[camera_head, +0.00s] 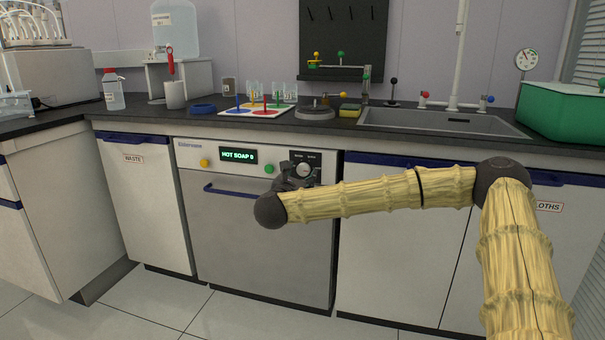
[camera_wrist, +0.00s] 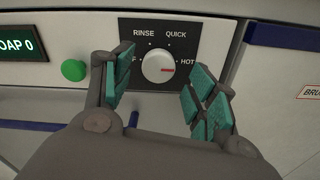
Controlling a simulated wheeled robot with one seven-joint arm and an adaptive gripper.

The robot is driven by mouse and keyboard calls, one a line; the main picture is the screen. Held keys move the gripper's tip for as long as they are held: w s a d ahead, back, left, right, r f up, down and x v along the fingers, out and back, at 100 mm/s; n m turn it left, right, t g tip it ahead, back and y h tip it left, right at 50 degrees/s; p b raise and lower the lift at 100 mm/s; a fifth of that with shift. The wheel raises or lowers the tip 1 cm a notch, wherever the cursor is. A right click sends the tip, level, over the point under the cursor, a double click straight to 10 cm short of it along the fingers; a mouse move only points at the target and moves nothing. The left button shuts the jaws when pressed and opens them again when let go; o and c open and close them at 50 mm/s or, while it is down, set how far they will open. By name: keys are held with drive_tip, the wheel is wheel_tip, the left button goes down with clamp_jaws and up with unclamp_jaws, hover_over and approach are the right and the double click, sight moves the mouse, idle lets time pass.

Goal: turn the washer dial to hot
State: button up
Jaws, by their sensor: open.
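The washer (camera_head: 262,238) is a grey-fronted unit under the counter. Its round white dial (camera_wrist: 158,67) sits on a black panel marked RINSE, QUICK and HOT, with a further label on the left partly hidden by a finger. The dial's red mark points right, at HOT. The dial also shows in the head view (camera_head: 304,170). The washer's display (camera_head: 238,155) reads HOT SOAP and a digit. My gripper (camera_wrist: 160,62) is open in front of the panel, its green-padded fingers left and right of the dial with gaps. I cannot tell how far their tips reach along the dial.
A green button (camera_wrist: 74,70) is left of the dial, and a yellow button (camera_head: 204,163) is farther left. The blue handle (camera_head: 235,190) runs below the panel. A sink (camera_head: 440,122) and a green bin (camera_head: 562,112) are on the right of the counter. The floor ahead is clear.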

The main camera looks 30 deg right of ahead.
drive_tip(key=v, duration=0.9)
drive_tip(key=shift+a, duration=0.1)
